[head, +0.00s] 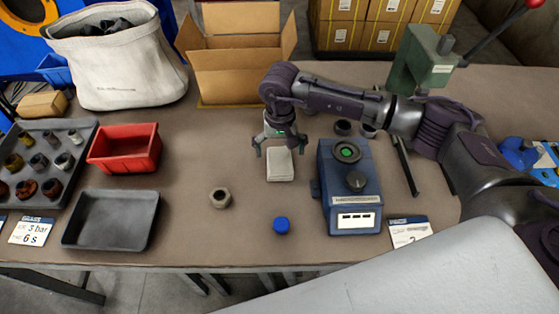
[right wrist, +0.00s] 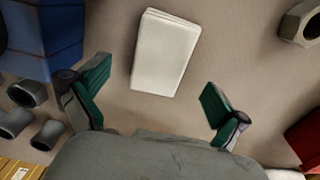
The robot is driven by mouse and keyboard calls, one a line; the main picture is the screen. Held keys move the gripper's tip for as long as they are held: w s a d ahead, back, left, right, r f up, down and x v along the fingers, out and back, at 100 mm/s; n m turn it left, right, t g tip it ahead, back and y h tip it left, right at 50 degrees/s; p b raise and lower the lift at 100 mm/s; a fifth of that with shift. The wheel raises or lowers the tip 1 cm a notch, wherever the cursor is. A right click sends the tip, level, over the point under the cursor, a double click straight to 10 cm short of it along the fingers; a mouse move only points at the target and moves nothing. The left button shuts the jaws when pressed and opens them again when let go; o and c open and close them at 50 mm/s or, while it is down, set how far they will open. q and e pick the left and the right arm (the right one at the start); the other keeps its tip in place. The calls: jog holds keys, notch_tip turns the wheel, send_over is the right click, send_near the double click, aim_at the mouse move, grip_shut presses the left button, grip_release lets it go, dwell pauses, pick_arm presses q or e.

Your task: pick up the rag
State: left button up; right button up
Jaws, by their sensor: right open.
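The rag (head: 280,164) is a folded off-white cloth lying flat on the brown table, left of the blue machine. It also shows in the right wrist view (right wrist: 165,52), whole and a little tilted, beyond the fingertips. My right gripper (head: 277,151) is above and just behind the rag, pointing down, open and empty. In the right wrist view my right gripper (right wrist: 152,90) has its green-padded fingers wide apart, wider than the rag. No contact with the rag shows. My left gripper is not in view.
A blue machine (head: 349,187) with a green button stands close right of the rag. A hex nut (head: 220,198) and a blue cap (head: 281,224) lie in front. A cardboard box (head: 238,78) stands behind. A red bin (head: 125,150) and an empty grey tray (head: 110,221) are left.

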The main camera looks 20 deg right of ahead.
aim_at(280, 159)
notch_tip(280, 159, down, 3)
jog(key=shift+r, duration=0.15)
jog(key=shift+w+f, duration=0.1)
jog(key=shift+f, duration=0.4)
jog(key=c, duration=1.1)
jog(key=shift+c, duration=0.2)
jog(key=shift+r, duration=0.1)
jog(key=shift+r, duration=0.25)
jog(key=r, duration=0.3)
jog(key=shift+s+d+r+b, duration=0.25)
jog(key=shift+s+r+b, duration=0.05)
jog(key=shift+r+b, duration=0.1)
jog(key=s+d+r+b, duration=0.1)
jog(key=s+d+r, duration=0.4)
jog(key=s, duration=0.4)
jog(key=shift+s+r, duration=0.35)
jog(key=shift+r, duration=0.45)
